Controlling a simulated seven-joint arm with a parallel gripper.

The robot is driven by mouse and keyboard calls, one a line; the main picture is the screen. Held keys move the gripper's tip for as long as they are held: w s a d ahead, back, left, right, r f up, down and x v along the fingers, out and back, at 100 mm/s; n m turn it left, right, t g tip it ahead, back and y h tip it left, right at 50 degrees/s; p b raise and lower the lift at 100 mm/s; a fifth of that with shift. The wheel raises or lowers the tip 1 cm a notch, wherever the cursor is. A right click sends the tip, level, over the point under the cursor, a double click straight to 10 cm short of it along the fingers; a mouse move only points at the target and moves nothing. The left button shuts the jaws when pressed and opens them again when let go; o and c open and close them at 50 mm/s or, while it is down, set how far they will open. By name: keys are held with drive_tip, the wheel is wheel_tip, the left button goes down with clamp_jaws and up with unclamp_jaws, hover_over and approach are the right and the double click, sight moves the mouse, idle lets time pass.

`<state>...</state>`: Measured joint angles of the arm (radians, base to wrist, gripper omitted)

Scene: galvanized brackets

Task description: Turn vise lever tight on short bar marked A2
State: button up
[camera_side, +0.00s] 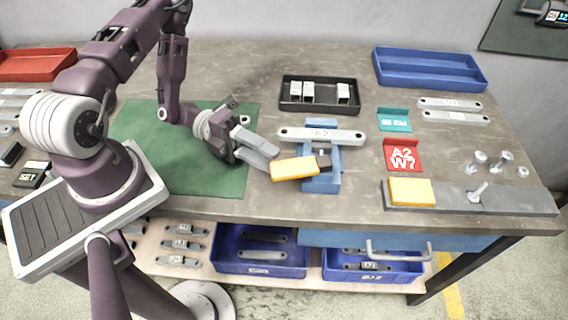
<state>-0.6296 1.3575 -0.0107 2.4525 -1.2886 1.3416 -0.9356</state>
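The short bar marked A2 (346,136) is light grey and lies across the top of the blue vise (322,184), its ends sticking out on both sides. A yellow block-shaped grip (296,169), which looks like the vise lever's handle, points left from a dark piece at the vise. My gripper (272,161) is left of the vise, its grey fingers reaching right to the left end of the yellow grip. The fingertips overlap or meet that end in this view. I cannot tell whether they are closed on it.
A black tray (319,108) with pale blocks stands behind the vise. Right of it are a teal holder (394,120), a red holder (403,156) and a grey plate (450,197) with a yellow block (411,192) and bolts. A blue tray (430,82) and more bars lie behind. The green mat (180,160) is mostly clear.

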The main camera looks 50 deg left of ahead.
drive_tip(key=shift+v, duration=0.85)
drive_tip(key=shift+c, duration=1.1)
drive_tip(key=m+g, duration=0.1)
drive_tip(key=m, duration=0.1)
drive_tip(key=r+m+g, duration=0.1)
drive_tip(key=m, duration=0.2)
drive_tip(key=r+m+g, duration=0.1)
drive_tip(key=m+g, duration=0.1)
drive_tip(key=shift+a+r+m+y, duration=0.1)
drive_tip(key=shift+a+m+y, duration=0.2)
drive_tip(key=shift+m, duration=0.1)
clamp_jaws()
drive_tip(key=w+a+r+m+g+y, duration=0.3)
drive_tip(key=w+r+m+y, duration=0.55)
drive_tip(key=m+y, duration=0.75)
drive_tip(key=s+d+f+m+h, duration=0.3)
drive_tip(key=d+f, duration=0.3)
drive_tip(key=f, duration=0.2)
drive_tip(key=shift+s+d, duration=0.25)
drive_tip(key=shift+s, duration=0.6)
